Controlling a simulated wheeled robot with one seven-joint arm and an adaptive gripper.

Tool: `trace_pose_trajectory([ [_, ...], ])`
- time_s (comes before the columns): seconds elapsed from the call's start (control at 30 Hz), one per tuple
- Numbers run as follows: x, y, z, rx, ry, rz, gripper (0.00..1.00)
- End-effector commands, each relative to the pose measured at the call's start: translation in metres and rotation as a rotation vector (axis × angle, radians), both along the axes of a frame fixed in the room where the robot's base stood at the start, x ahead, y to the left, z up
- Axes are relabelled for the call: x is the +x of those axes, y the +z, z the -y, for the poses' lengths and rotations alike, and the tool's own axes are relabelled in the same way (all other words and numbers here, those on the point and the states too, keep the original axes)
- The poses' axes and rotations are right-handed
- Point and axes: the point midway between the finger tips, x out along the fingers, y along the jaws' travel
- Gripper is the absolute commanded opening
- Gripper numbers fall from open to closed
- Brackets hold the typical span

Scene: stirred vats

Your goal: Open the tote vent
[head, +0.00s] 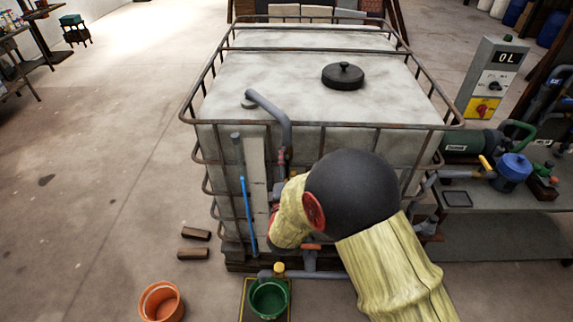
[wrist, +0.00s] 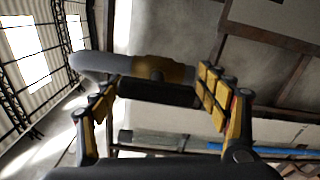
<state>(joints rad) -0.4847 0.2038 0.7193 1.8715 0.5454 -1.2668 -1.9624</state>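The tote (head: 310,70) is a big whitish tank in a rusty wire cage, in the middle of the head view. A black round lid with a knob (head: 343,76) sits on its top. A grey bent pipe (head: 272,110) runs from the top down the front. In the wrist view a grey pipe (wrist: 100,65) with a brownish band carries a dark bar, perhaps a valve handle (wrist: 157,92). My gripper (wrist: 158,88) is open, its yellow-padded fingers on either side of this bar. I cannot tell whether they touch it. In the head view my arm hides the fingers.
A green bucket (head: 269,299) stands below the tote's front, and an orange bucket (head: 161,302) to its left. A blue rod (head: 248,215) leans at the front. A control box reading 0 L (head: 490,80) and pumps stand right. The left floor is mostly clear.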

Motion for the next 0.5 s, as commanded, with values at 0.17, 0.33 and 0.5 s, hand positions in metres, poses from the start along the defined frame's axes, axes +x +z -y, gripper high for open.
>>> trace_pose_trajectory([
  [0.17, 0.0004, 0.0015, -0.0001, 0.002, -0.001, 0.002, 0.83],
  [0.33, 0.0006, 0.002, 0.0, 0.002, 0.0, 0.003, 0.83],
  [0.5, -0.0072, 0.0019, -0.0009, 0.002, 0.001, 0.003, 0.83],
])
